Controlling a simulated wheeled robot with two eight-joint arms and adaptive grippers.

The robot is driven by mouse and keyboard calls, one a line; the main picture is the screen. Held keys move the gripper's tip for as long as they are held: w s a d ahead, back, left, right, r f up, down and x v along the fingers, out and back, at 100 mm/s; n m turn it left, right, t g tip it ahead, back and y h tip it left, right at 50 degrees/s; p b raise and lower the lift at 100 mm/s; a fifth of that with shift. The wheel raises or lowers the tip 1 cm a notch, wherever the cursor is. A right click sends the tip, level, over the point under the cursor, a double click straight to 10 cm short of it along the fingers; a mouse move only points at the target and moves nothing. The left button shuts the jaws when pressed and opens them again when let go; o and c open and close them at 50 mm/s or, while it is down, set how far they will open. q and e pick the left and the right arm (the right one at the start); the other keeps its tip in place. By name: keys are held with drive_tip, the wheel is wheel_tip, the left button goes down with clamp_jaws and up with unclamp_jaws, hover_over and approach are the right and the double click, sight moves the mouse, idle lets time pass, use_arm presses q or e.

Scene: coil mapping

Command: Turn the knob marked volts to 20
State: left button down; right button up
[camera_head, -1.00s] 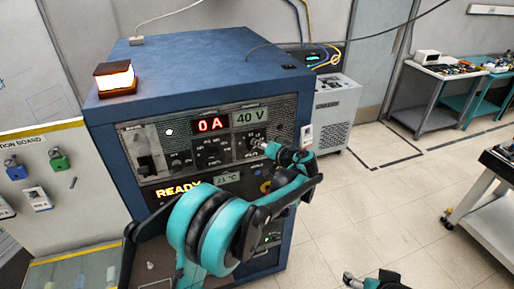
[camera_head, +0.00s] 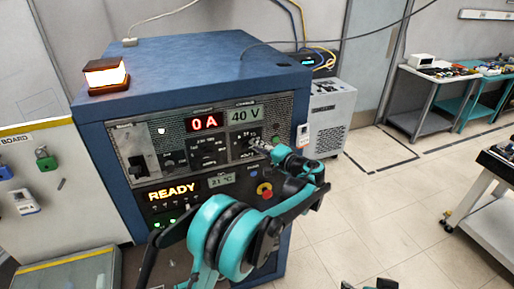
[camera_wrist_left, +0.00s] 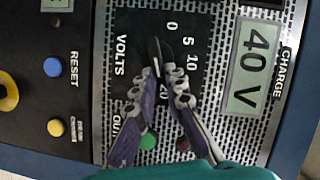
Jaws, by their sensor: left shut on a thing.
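The blue cabinet's front panel (camera_head: 122,133) carries the knob marked VOLTS, which shows in the left wrist view as a dark knob (camera_wrist_left: 155,50). Numbers 0, 5, 10 and 20 are readable around it; part of the scale is hidden by my fingers. My left gripper (camera_head: 256,145) reaches the panel's right side, below the green display (camera_head: 244,116) reading 40 V. In the left wrist view the fingers (camera_wrist_left: 160,72) are closed on the knob's grip from both sides. Only a sliver of my right gripper (camera_head: 346,285) shows at the bottom edge.
A red display (camera_head: 205,123) reads 0 A, and an amber READY sign (camera_head: 172,191) is lit. A red button (camera_head: 264,190) sits below my left gripper. A lit lamp (camera_head: 106,75) stands on the cabinet. A cart (camera_head: 490,225) is at right; the floor between is clear.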

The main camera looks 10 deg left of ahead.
idle(0.4)
use_arm(q)
drive_tip(key=c, duration=1.6)
unclamp_jaws()
drive_tip(key=v, duration=1.2)
drive_tip(key=shift+f, duration=0.15)
drive_tip(key=shift+a, duration=0.1)
